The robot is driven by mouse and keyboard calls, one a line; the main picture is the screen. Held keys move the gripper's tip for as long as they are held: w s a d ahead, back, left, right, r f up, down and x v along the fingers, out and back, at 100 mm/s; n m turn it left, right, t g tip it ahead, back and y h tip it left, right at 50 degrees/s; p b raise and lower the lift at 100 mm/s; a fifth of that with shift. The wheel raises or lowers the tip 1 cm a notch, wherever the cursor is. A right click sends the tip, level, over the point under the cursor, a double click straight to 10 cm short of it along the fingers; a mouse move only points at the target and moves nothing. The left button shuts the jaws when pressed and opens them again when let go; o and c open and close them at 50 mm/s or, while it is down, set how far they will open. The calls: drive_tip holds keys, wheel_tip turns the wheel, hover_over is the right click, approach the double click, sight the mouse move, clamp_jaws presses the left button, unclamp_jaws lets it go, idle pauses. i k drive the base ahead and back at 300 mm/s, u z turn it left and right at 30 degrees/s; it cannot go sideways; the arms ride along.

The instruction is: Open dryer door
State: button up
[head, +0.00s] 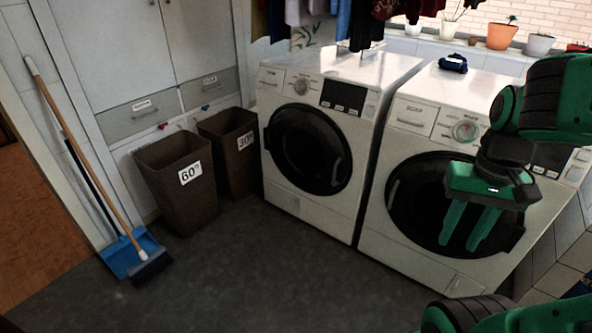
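Two white front-loading machines stand side by side, both with round black doors that look shut. The left machine (318,216) has its door (308,149) in full view. The right machine (385,244) has its door (420,195) partly hidden behind my gripper. I cannot tell for sure which one is the dryer; the right one has a drawer that seems labelled for soap. My gripper (460,246) is green, points down, and appears in front of the right machine's door. Its two fingers are apart with nothing between them. I cannot tell how far it is from the door.
Two brown bins (178,187) (229,142) stand left of the machines. A broom (97,172) and blue dustpan (128,252) lean by the cabinet. A dark blue item (453,63) lies on the right machine. Clothes hang above. The grey floor in front is clear.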

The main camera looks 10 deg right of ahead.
sight(302, 144)
drive_tip(key=z, duration=0.05)
drive_tip(key=i, duration=1.2)
drive_tip(key=z, duration=0.4)
